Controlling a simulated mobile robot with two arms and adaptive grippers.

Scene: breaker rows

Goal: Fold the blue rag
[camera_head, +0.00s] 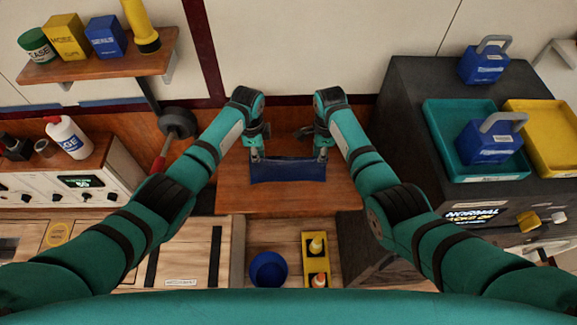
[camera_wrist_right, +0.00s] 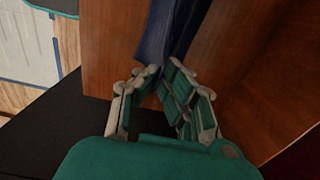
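The blue rag (camera_head: 288,170) is stretched between my two grippers over the brown wooden tabletop. Its top edge sags a little in the middle. My left gripper (camera_head: 256,155) is at the rag's left end and appears shut on its corner. My right gripper (camera_head: 322,154) is at the right end. In the right wrist view the fingers (camera_wrist_right: 160,75) are closed on the edge of the rag (camera_wrist_right: 172,32), which runs away upward from them. I cannot tell how much of the rag touches the wood.
The wooden tabletop (camera_head: 285,202) is bare around the rag. A dark cabinet with a teal tray (camera_head: 437,125) and a yellow tray (camera_head: 548,125) stands to the right. A shelf (camera_head: 100,68) with containers is at upper left. A blue bucket (camera_head: 268,269) sits below the tabletop.

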